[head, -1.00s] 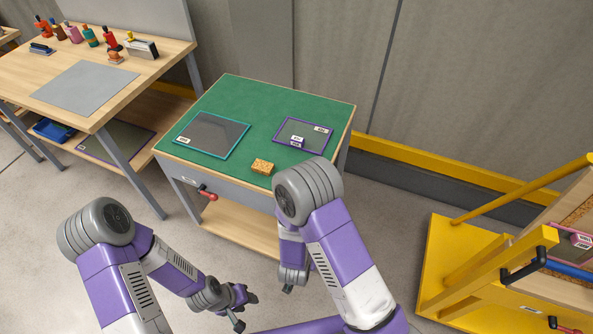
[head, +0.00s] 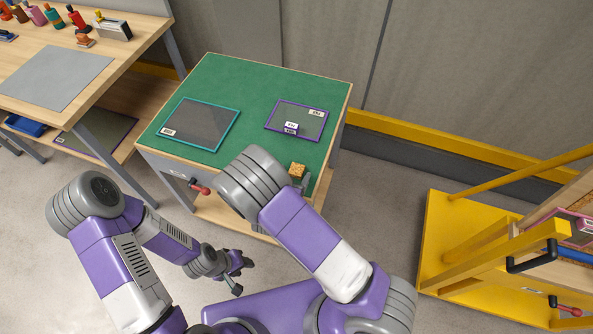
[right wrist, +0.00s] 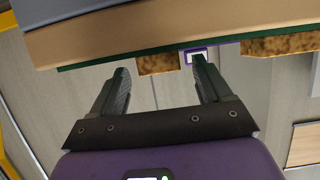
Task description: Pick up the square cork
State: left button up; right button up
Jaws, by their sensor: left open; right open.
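The square cork (head: 297,171) is a small speckled brown block at the front right part of the green tabletop, partly covered by my right arm. In the right wrist view a short cork block (right wrist: 157,64) shows at the table edge, between the fingers in the picture. My right gripper (right wrist: 160,67) is open and close to it; contact is not clear. A longer cork block (right wrist: 282,44) lies to the right in that view; my arm hides it in the head view. My left gripper (head: 245,277) is open and empty, low over the floor.
The green-topped table (head: 250,75) carries a teal-framed panel (head: 200,125) and a purple-framed panel (head: 300,117). A red-handled clamp (head: 199,188) sticks out at its front. A wooden bench (head: 120,60) stands left, a yellow rack (head: 440,225) right.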

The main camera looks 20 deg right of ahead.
jog(key=shift+w+d+f, duration=0.2)
jog(key=shift+w+d, duration=0.1)
jog(key=shift+w, duration=0.1)
jog(key=c, duration=1.1)
